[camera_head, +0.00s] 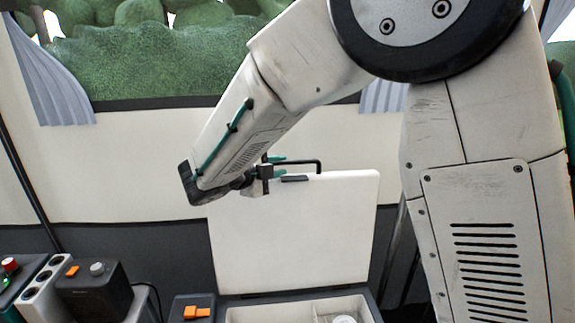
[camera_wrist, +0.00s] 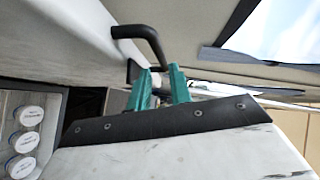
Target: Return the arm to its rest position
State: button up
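My arm reaches down and left across the head view to my gripper (camera_head: 272,166) at the top edge of a raised white lid (camera_head: 290,235). The lid stands upright on an open box (camera_head: 272,313). A black bent handle (camera_head: 304,161) sits at the lid's top edge; it also shows in the wrist view (camera_wrist: 140,32). In the wrist view the two green fingers of my gripper (camera_wrist: 161,72) stand apart, with a gap between them. The handle's end is right at the fingertips; I cannot tell whether they touch it.
Round white-lidded containers (camera_wrist: 24,142) show inside the box. At the left of the head view are a dark device with an orange switch (camera_head: 92,290) and a socket strip (camera_head: 45,283). A pale wall, curtain (camera_head: 50,80) and window are behind.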

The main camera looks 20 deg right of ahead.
jog(key=shift+s+a+r, duration=0.15)
jog(key=shift+s+a, duration=0.15)
jog(key=shift+a, duration=0.15)
jog(key=s+d+f+m+g+y, duration=0.2)
jog(key=s+d+m+g, duration=0.2)
jog(key=s+m, duration=0.65)
jog(key=s+d+f+m+g+y, duration=0.2)
jog(key=s+d+m+g, duration=0.3)
jog(key=m, duration=1)
jog(key=s+d+r+m+t+y, duration=0.1)
jog(key=s+m+y, duration=0.3)
jog(key=s+m, duration=0.6)
jog(key=s+d+r+m+t+y, duration=0.1)
jog(key=s+d+r+m+y, duration=0.1)
jog(key=s+m, duration=0.7)
jog(key=shift+s+d+r+m+y, duration=0.35)
jog(key=shift+r+m+y, duration=0.15)
jog(key=shift+y, duration=0.8)
